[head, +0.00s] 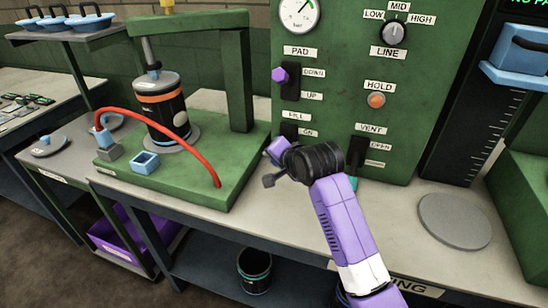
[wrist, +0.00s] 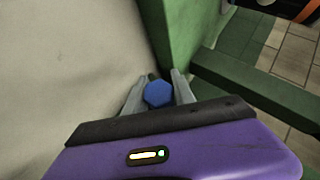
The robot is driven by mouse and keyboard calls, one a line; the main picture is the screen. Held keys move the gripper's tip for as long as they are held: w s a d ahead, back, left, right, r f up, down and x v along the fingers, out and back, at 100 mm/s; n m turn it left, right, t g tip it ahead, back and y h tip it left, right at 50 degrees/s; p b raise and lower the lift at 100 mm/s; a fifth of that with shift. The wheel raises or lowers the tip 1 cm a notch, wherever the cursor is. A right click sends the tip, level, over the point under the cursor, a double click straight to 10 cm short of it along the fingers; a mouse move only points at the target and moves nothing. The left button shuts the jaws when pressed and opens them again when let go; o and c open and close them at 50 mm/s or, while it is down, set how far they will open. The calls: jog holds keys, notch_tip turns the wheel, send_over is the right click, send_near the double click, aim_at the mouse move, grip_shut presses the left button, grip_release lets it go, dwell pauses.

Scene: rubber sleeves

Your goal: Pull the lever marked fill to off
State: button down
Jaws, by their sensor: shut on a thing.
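The fill lever's dark plate (head: 290,131) is on the green panel, under the FILL label (head: 297,117); a label beside it is partly covered. My gripper (head: 279,151) is in front of the panel just below this plate, and its fingers are hard to make out in the head view. In the wrist view my gripper (wrist: 159,88) has its two grey fingers on either side of a blue six-sided knob (wrist: 158,94), shut on it. The knob appears to be the fill lever's handle; its shaft is mostly hidden.
The pad lever (head: 280,76) is above, with the vent lever (head: 357,150) to the right and the hold button (head: 376,100) above that. A green press stand (head: 240,70) with a red hose (head: 165,112) is on the left. A grey disc (head: 455,220) lies on the right.

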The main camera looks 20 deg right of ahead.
notch_tip(320, 180, down, 3)
jog(key=t+b, duration=0.1)
jog(key=h+b, duration=0.1)
jog(key=b, duration=0.1)
jog(key=shift+w+d+r+n+t, duration=0.1)
jog(key=shift+d+r+n+t, duration=0.1)
jog(key=shift+n+t, duration=0.2)
jog(key=b, duration=0.1)
jog(key=t+b, duration=0.1)
jog(key=shift+w+d+f+n+b, duration=0.1)
jog(key=shift+w+f+n+b, duration=0.1)
jog(key=shift+f+n+b, duration=0.15)
jog(key=shift+w+t+h+b, duration=0.15)
jog(key=shift+t+h+b, duration=0.15)
jog(key=shift+t+b, duration=0.15)
jog(key=shift+d+n, duration=0.1)
jog(key=shift+n, duration=0.15)
jog(key=c, duration=1.1)
grip_release()
jog(key=shift+o, duration=0.2)
jog(key=shift+r, duration=0.1)
jog(key=shift+v, duration=3.85)
